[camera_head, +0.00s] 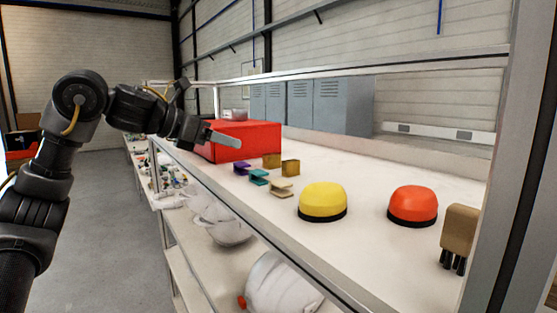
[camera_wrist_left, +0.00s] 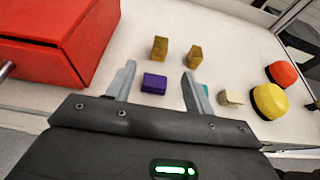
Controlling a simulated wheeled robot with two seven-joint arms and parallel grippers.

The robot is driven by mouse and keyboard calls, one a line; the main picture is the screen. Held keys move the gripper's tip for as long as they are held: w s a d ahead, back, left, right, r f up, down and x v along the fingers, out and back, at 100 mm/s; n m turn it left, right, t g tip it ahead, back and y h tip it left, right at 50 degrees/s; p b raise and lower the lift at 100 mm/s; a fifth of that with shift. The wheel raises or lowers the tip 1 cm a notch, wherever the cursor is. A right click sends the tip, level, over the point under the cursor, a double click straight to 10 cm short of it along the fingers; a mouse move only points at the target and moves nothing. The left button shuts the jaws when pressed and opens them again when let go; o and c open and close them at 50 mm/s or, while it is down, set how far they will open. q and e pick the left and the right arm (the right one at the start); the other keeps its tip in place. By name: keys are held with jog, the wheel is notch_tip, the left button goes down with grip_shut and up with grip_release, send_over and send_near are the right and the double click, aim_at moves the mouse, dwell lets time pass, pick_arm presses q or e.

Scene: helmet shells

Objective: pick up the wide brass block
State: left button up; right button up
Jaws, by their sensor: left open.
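Two brass blocks stand close together on the white shelf, a left one (camera_head: 272,160) and a right one (camera_head: 291,168). In the left wrist view they show beyond the fingertips, one at left (camera_wrist_left: 160,48) and one at right (camera_wrist_left: 194,56). They look similar in size, and I cannot tell surely which is the wide one. My left gripper (camera_head: 230,139) is open and empty above the shelf, in front of the red box. In the left wrist view its open fingers (camera_wrist_left: 156,76) spread to either side of a purple block (camera_wrist_left: 154,83). My right gripper is not in view.
A red box (camera_head: 245,141) stands beside the left gripper. A teal block (camera_head: 259,177) and a cream piece (camera_head: 282,189) lie near the brass blocks. Yellow (camera_head: 323,200) and red (camera_head: 413,204) domes stand to the right. Shelf posts and a top rail frame the space.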

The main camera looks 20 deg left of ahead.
aim_at(268, 155)
pick_arm(q)
jog(key=shift+w+d+f+p, duration=0.35)
jog(key=shift+w+d+p, duration=0.25)
jog(key=shift+d, duration=0.05)
jog(key=x, duration=0.3)
jog(key=shift+w+f+p, duration=0.1)
jog(key=shift+w+p, duration=0.15)
jog(key=shift+p, duration=0.15)
jog(key=p+x, duration=0.3)
jog(key=x, duration=0.1)
jog(key=shift+a+p, duration=0.1)
jog(key=shift+p, duration=0.2)
jog(key=shift+w+d+f, duration=0.2)
jog(key=shift+w+f, duration=0.2)
jog(key=shift+w, duration=0.05)
jog(key=shift+s+r, duration=0.1)
jog(key=shift+s, duration=0.1)
jog(key=shift+c, duration=1.3)
jog(key=shift+w, duration=0.1)
grip_shut()
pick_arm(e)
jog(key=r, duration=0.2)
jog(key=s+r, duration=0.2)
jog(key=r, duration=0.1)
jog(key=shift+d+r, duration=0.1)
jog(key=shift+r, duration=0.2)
pick_arm(q)
jog(key=shift+r, duration=0.1)
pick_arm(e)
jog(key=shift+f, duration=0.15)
